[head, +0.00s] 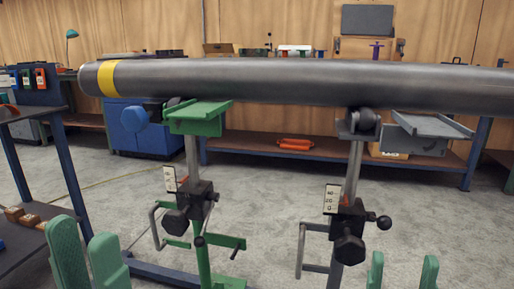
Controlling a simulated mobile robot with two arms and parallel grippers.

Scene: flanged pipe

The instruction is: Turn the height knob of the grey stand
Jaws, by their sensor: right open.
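The grey stand (354,175) is on the right in the head view, upright, with the pipe (300,80) over its roller head. Its black faceted knob (349,250) faces me low on the post, below a white scale plate (331,198). A black ball handle (384,222) sticks out to the right. My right gripper (402,262) is open and empty at the bottom edge, below and right of the knob, apart from it. My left gripper (86,238) is at the bottom left, its two green fingers slightly apart with nothing seen between them.
A green stand (203,255) with its own black knob (176,222) stands left of the grey one. A dark table (60,210) with brown blocks is at the left edge. A workbench (250,142) runs along the back. The floor right of the grey stand is clear.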

